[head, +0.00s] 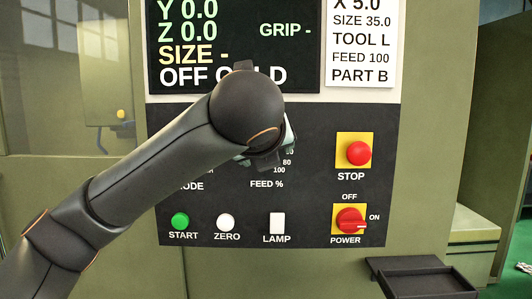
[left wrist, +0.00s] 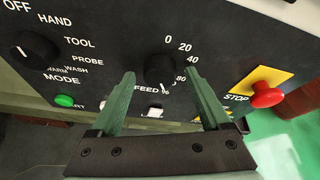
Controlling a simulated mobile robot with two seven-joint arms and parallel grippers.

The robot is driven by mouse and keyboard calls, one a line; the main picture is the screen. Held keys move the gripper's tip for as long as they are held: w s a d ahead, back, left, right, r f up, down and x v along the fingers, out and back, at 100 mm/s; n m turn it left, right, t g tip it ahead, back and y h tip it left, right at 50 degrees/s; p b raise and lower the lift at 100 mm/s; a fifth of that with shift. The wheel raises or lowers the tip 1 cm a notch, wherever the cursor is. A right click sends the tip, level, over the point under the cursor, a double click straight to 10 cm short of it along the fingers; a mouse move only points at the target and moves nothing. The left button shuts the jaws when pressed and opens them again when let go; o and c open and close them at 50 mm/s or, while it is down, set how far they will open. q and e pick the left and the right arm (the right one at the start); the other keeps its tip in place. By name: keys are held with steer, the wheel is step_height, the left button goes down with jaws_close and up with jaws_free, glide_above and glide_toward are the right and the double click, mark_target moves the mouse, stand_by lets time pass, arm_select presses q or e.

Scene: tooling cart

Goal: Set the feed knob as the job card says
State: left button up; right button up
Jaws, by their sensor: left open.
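The black feed knob (left wrist: 160,70) shows in the left wrist view, with 0, 20, 40 and 80 readable around it; which mark it points to I cannot tell. In the head view my left arm hides it, leaving 80, 100 and the FEED % label (head: 267,184) visible. The job card (head: 361,45) reads FEED 100. My left gripper (left wrist: 161,75) is open, its green fingers on either side of the knob with gaps; contact is not visible. In the head view the left gripper (head: 270,155) is mostly behind my arm. My right gripper is not in view.
The mode knob (left wrist: 33,48) is left of the feed knob. The red stop button (head: 358,153) and power switch (head: 349,220), turned to ON, are on the right. Start (head: 180,222), zero (head: 225,222) and lamp (head: 277,223) controls sit below. A dark tray (head: 430,284) is at lower right.

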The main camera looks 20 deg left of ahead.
arm_select(q)
steer(key=b+v, duration=0.2)
steer(key=v, duration=1)
steer(key=shift+s+r, duration=0.15)
steer(key=shift+s, duration=0.05)
